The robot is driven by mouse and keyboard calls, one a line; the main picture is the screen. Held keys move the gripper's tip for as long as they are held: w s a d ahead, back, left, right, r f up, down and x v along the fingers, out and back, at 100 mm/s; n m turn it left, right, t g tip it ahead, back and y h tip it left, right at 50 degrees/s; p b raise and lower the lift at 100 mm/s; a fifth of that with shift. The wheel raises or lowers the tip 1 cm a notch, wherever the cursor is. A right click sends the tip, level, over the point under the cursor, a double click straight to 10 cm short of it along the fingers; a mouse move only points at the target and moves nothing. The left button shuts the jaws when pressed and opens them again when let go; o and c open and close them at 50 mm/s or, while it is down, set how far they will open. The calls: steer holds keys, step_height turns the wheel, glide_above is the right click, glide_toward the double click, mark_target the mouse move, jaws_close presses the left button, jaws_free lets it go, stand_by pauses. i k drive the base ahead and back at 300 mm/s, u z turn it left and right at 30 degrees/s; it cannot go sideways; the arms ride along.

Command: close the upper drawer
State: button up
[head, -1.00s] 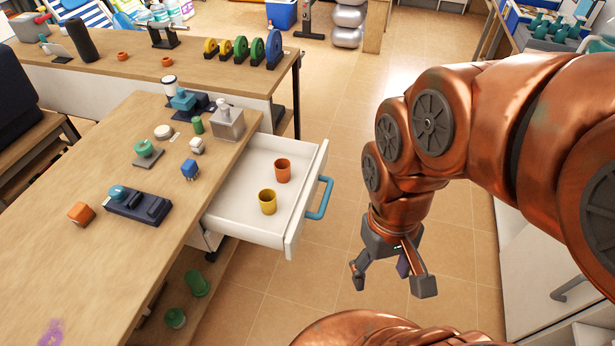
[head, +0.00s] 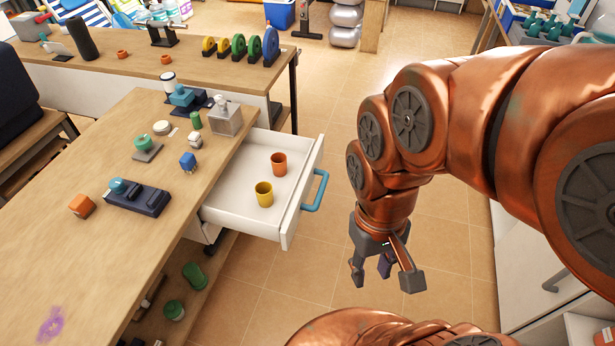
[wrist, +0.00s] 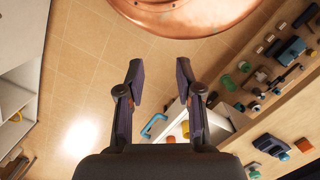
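The upper drawer (head: 232,211) is white and stands pulled out from the right side of the wooden desk (head: 75,262). Its blue handle (head: 318,192) is on the front panel, facing my arm. An orange cup (head: 279,164) and a yellow cup (head: 264,194) stand inside the drawer. My gripper (head: 384,282) is open and empty, to the right of the handle and apart from it, pointing down. In the wrist view, the open fingers (wrist: 160,85) show with nothing between them.
Green objects (head: 193,275) lie on a lower shelf. A second bench (head: 130,62) stands behind. Tiled floor (head: 330,240) lies open between drawer and gripper.

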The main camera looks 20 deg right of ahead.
mark_target(232, 202)
steer(key=u, duration=0.4)
steer(key=k, duration=0.5)
steer(key=u, duration=0.5)
steer(key=i, duration=1)
steer(key=z, duration=0.65)
